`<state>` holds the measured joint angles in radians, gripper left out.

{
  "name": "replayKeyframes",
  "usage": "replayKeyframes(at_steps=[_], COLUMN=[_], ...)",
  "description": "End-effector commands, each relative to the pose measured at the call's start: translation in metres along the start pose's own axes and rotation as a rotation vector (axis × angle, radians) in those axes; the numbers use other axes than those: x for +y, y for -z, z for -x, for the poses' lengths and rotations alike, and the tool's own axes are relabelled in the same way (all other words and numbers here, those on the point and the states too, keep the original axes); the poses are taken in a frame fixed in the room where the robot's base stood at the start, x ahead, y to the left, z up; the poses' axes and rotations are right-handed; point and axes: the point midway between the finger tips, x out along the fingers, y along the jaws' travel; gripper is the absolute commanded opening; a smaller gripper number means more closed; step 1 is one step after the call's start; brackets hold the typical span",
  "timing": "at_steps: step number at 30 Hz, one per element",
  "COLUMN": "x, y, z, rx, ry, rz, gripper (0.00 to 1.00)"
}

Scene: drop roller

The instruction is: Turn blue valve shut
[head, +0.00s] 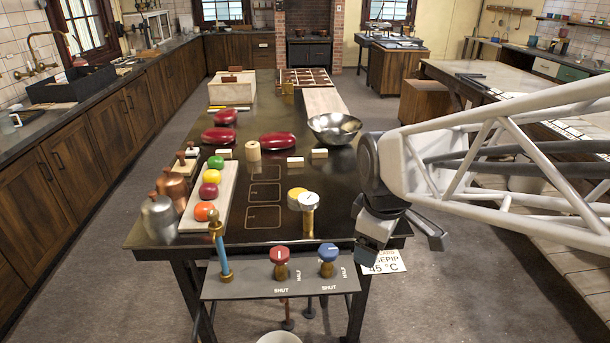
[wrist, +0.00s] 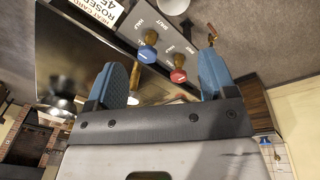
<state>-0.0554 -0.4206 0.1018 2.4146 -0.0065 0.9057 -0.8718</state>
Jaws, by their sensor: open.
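The blue valve (head: 327,254) is a round blue knob on a brass stem, at the right of a grey panel (head: 240,289) on the table's near edge. Printed SHUT and HALF marks lie beside it. A pale line shows on its top, but I cannot tell its exact direction. My gripper (head: 404,238) is open and empty, up and to the right of the valve in the head view. In the wrist view, my gripper's blue fingers (wrist: 162,62) are spread apart, and the blue valve (wrist: 147,54) appears between them, apart from both.
A red valve (head: 281,256) stands just left of the blue one, also seen in the wrist view (wrist: 178,75). A blue pipe with a brass top (head: 220,252) rises at the panel's left. A white-topped brass piece (head: 308,207) stands behind.

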Motion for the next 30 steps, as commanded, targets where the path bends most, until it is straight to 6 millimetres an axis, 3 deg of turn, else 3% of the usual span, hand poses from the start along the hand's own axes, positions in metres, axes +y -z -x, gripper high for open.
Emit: replayKeyframes(at_steps=[21, 30], x=[0.052, 0.063], y=[0.093, 0.118], z=[-0.071, -0.094], rx=[-0.011, 0.005], ry=[0.116, 0.149], rz=[1.087, 1.382], gripper=[0.78, 0.78])
